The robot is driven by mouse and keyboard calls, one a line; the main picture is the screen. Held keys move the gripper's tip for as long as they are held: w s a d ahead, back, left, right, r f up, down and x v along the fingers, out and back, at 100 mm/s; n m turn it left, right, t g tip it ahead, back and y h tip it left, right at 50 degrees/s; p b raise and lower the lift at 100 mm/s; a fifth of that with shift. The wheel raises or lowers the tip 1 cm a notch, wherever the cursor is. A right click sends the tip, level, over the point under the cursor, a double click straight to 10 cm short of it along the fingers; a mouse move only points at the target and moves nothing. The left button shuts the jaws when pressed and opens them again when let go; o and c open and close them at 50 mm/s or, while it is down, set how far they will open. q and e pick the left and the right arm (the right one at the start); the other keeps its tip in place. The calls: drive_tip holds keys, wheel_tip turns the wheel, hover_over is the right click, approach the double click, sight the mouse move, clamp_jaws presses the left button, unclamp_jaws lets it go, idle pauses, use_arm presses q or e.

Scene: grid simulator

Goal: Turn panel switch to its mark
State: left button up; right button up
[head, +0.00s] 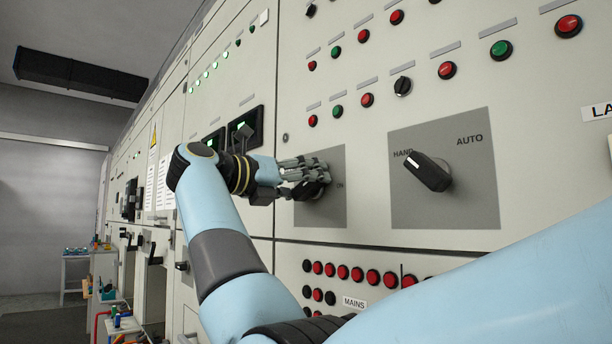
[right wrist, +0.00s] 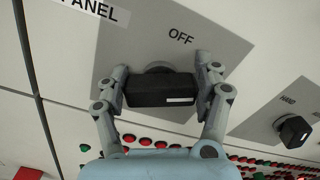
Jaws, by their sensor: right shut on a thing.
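The panel switch is a black knob (head: 311,190) on a grey plate (head: 333,212) on the cabinet front. "ON" is printed to its right in the head view. In the right wrist view the knob (right wrist: 160,89) is a black bar with a short white line near its right end, and "OFF" is printed above it. My right gripper (head: 306,177) is shut on the knob, with a finger at each end of the bar in the wrist view (right wrist: 164,88). In the head view the fingers hide part of the knob. My left gripper is out of view.
A HAND/AUTO knob (head: 428,172) on its own grey plate sits right of the switch. Rows of red and green buttons (head: 372,277) lie above and below. My arm crosses the lower front. A small table (head: 76,262) stands far left.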

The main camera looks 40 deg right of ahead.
drive_tip(key=n+p, duration=0.2)
drive_tip(key=n, duration=0.1)
drive_tip(key=shift+w+n, duration=0.15)
drive_tip(key=shift+n, duration=0.25)
drive_tip(key=n+p, duration=0.3)
drive_tip(key=shift+w+n, duration=0.1)
drive_tip(key=shift+n, duration=0.2)
drive_tip(key=n+p, duration=0.3)
drive_tip(key=shift+f+n, duration=0.25)
drive_tip(key=shift+n, duration=0.15)
drive_tip(key=shift+w+f+n+p, duration=0.1)
drive_tip(key=shift+f+n+p, duration=0.1)
drive_tip(key=shift+n+p, duration=0.5)
drive_tip(key=o, duration=1.2)
drive_tip(key=shift+a+f, duration=0.1)
drive_tip(key=shift+c, duration=0.2)
